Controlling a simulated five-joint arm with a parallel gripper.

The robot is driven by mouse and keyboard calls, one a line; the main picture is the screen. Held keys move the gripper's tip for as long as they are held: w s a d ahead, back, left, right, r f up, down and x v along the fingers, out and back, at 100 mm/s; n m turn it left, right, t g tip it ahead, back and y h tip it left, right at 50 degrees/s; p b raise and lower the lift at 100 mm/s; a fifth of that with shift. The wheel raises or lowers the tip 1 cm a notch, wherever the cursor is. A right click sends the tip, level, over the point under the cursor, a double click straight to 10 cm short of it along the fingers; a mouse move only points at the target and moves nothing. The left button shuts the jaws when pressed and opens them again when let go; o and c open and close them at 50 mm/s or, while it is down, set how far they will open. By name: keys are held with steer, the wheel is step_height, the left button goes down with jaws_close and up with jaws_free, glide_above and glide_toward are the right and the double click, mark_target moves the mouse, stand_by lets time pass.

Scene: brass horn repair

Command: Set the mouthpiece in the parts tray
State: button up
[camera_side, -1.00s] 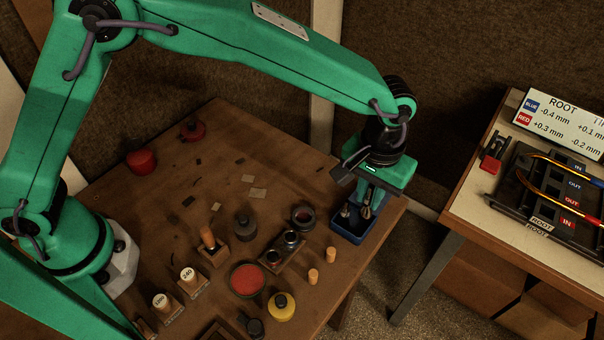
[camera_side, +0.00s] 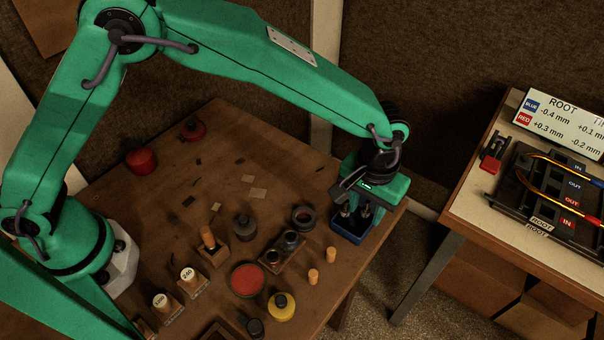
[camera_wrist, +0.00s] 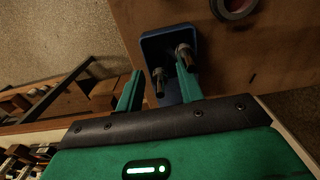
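The small blue parts tray (camera_side: 346,236) stands at the right end of the bench. It also shows in the wrist view (camera_wrist: 152,40). Two silvery, dark-ended mouthpiece-like pieces show at the tray in the wrist view: one piece (camera_wrist: 158,80) lies between my finger lines, and the other piece (camera_wrist: 184,54) is beside my right fingertip. Which is the task's mouthpiece I cannot tell. My gripper (camera_wrist: 159,76) points down at the tray with its green fingers apart and clear gaps around the piece between them. In the side view my gripper (camera_side: 357,208) partly hides the tray's inside.
A dark round tin (camera_side: 303,216) stands just left of the tray, and also shows in the wrist view (camera_wrist: 236,5). A wooden block with dark cups (camera_side: 282,250), two corks and a red dish (camera_side: 247,280) are nearer. A separate table with a gauge board (camera_side: 560,195) is to the right.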

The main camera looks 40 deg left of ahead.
stand_by(0.3)
step_height(320, 180, up, 12)
steer(key=shift+r, duration=0.15)
stand_by(0.6)
steer(key=shift+a, duration=0.1)
stand_by(0.4)
